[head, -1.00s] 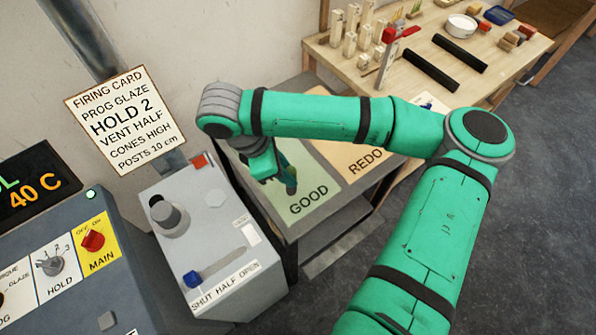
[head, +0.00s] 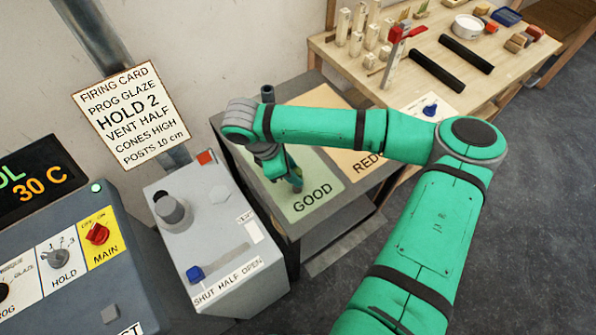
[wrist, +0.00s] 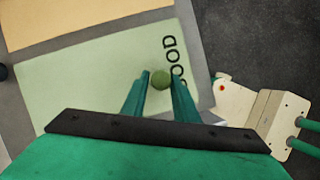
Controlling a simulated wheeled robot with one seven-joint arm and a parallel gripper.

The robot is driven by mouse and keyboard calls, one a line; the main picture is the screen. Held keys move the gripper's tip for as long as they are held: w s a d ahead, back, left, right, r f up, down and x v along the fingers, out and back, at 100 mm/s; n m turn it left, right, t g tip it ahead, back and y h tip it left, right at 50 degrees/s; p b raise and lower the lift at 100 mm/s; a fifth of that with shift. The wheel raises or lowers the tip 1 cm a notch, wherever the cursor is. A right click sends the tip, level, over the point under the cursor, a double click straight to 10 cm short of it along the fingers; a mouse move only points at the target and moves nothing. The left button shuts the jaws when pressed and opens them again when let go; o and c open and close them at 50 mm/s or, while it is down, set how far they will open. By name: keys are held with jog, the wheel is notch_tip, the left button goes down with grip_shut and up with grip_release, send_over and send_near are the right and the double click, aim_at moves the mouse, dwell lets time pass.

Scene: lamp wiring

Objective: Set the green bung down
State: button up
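The green bung (wrist: 161,80) is a small round green piece between the fingertips of my gripper (wrist: 160,84) in the wrist view. The fingers appear closed on its two sides. It is over the pale green GOOD area (wrist: 85,80), close to the lettering, which it and a finger partly cover. In the head view my gripper (head: 295,184) points down over the GOOD area (head: 322,183), near its middle. The bung is hard to make out there behind the fingers. I cannot tell whether its underside touches the surface.
The orange REDO area (head: 362,158) lies beside GOOD on the same grey table. A dark post (head: 267,94) stands at the table's back edge. A grey vent box (head: 215,225) stands to the left. A wooden bench (head: 435,100) with small blocks stands behind at right.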

jog(key=shift+o, duration=0.9)
